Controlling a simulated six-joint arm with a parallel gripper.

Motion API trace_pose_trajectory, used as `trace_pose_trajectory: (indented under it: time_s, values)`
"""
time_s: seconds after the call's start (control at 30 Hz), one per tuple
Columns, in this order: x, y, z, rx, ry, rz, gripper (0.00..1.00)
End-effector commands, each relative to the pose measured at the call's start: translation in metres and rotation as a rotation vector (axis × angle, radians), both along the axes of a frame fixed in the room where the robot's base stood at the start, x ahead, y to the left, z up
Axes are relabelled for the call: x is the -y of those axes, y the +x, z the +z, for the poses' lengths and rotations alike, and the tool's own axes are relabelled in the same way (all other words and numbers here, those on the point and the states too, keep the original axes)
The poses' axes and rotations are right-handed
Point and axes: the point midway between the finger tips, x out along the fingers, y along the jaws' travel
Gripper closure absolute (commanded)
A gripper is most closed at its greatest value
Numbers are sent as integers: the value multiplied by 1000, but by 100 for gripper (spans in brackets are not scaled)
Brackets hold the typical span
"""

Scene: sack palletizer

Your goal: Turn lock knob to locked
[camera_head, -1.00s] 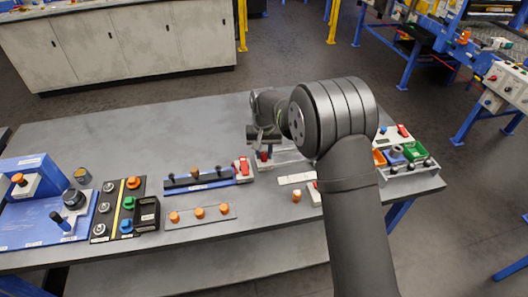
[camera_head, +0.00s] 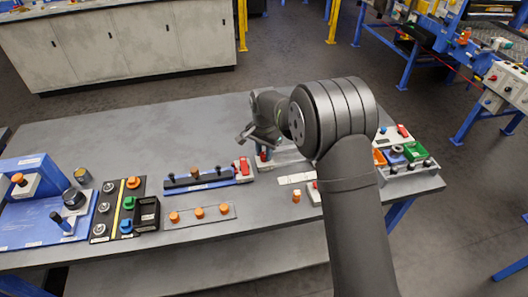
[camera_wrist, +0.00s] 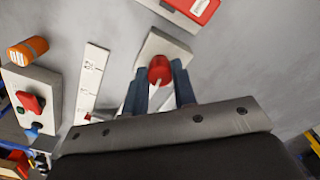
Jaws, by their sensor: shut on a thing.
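The lock knob (camera_wrist: 160,71) is red with a pale pointer mark and sits on a small light block (camera_wrist: 166,45) in the wrist view. My gripper (camera_wrist: 160,78) has its two blue-grey fingers on either side of the knob, shut on it. In the head view the knob's red (camera_head: 263,156) shows just below my gripper (camera_head: 264,151), close to the table. The fingers hide the knob's sides, and I cannot read any lock marking.
A white label strip (camera_wrist: 90,83), an orange cylinder (camera_wrist: 27,50) and a grey box with a red knob (camera_wrist: 30,105) lie to the left in the wrist view. A red-topped unit (camera_wrist: 190,9) is beyond the knob. The table's back left (camera_head: 150,130) is clear.

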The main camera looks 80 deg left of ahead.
Motion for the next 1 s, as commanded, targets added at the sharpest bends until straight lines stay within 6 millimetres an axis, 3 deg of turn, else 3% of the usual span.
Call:
trace_pose_trajectory:
  time_s: [0.43,0.47,0.57,0.87,1.0]
  values:
    - [0,0,0,0,-1,-11,98]
    - [0,0,0,0,-1,-11,73]
    - [0,0,0,0,-1,-11,53]
    - [0,0,1,0,0,-10,53]
    - [-1,0,13,0,3,-10,53]
